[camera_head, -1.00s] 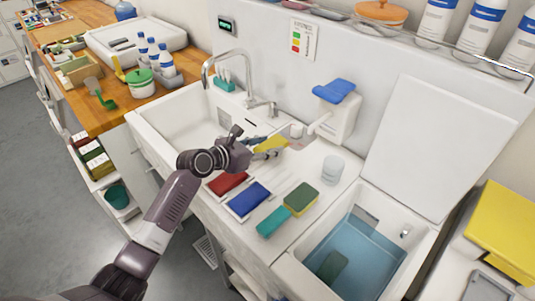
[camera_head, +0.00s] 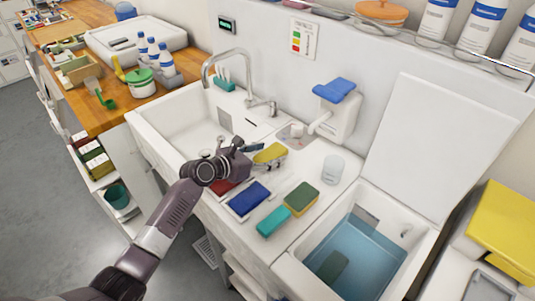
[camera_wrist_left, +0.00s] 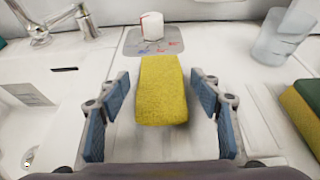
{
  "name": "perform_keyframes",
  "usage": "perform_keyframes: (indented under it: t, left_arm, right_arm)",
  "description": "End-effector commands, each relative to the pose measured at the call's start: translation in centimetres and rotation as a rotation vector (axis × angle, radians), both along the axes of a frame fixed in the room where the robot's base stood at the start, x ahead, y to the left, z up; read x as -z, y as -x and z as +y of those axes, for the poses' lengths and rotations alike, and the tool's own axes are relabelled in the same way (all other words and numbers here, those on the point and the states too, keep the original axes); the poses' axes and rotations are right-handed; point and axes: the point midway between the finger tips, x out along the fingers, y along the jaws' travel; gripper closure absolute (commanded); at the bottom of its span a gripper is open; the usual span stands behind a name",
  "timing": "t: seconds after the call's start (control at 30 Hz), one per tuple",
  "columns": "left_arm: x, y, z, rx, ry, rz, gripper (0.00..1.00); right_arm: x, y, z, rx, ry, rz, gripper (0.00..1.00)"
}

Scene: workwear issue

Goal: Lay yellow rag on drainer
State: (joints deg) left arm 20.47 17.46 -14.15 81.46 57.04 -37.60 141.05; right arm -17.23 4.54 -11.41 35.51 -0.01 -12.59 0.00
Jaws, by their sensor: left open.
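The yellow rag (camera_head: 270,153) lies flat on the white counter beside the sink, in front of a small grey plate. In the left wrist view the rag (camera_wrist_left: 161,88) is a long yellow strip in the middle, between my fingers. My left gripper (camera_head: 265,157) is open around the rag. Its blue-padded fingers (camera_wrist_left: 160,112) stand apart on both sides, with a gap to each edge of the rag. The white draining surface (camera_head: 225,206) beside the sink carries a red rag (camera_head: 222,187) and a blue rag (camera_head: 248,198). My forearm partly hides the red rag. My right gripper is not in view.
A teal sponge (camera_head: 274,220) and a green-yellow sponge (camera_head: 301,198) lie toward the front. A clear cup (camera_head: 332,169) stands right of the rag. The sink (camera_head: 190,120) with its tap is at left, and a water-filled basin (camera_head: 358,250) at right.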

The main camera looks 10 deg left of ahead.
Motion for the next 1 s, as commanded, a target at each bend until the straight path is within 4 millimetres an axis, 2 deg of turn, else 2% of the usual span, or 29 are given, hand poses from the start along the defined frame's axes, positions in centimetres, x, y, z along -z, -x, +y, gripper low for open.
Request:
perform_keyframes:
  t: [0.13, 0.23, 0.7, 1.0]
  left_arm:
    - [-0.4, 0.1, 0.1, 0.000, -0.002, -0.001, 0.41]
    - [-0.6, 0.9, 0.6, -0.001, -0.001, -0.001, 0.41]
    - [-3.9, 7.6, 5.1, 0.000, -0.002, 0.000, 0.41]
    - [-4.9, 9.3, 6.1, 0.000, -0.001, -0.001, 0.41]
  right_arm:
    - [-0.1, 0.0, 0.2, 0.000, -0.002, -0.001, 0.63]
    - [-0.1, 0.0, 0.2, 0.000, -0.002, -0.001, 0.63]
    - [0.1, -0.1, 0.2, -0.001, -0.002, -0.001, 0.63]
    - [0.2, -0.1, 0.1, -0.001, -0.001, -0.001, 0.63]
